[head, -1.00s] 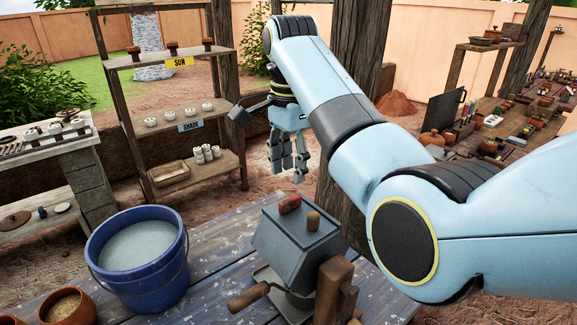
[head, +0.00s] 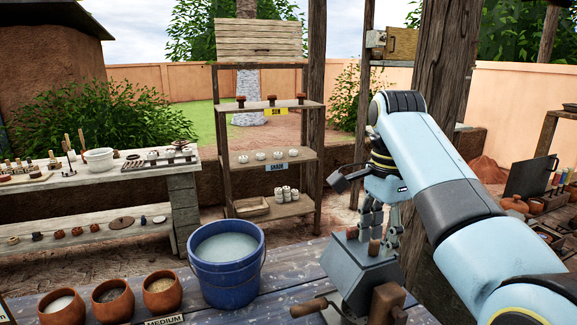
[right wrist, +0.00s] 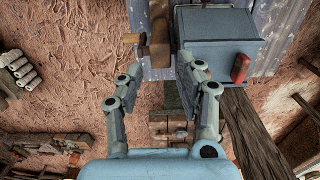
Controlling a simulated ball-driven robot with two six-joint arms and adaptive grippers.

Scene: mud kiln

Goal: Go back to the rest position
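My right gripper (head: 378,236) hangs fingers-down beside the grey metal machine (head: 352,262) in the head view. In the right wrist view its two fingers (right wrist: 160,68) stand apart with nothing held between them. The machine's grey box (right wrist: 222,40) shows there just beyond the fingers, with a red grip (right wrist: 240,68) on its side and a wooden part (right wrist: 160,35). I cannot tell whether the fingers touch the machine. My left gripper is in neither view.
A blue bucket (head: 226,285) of pale liquid stands on the plank table, with several clay bowls (head: 162,292) to its left. A shelf with SUN and SHADE labels (head: 276,166) stands behind. A wooden post (head: 437,75) rises close behind my right arm.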

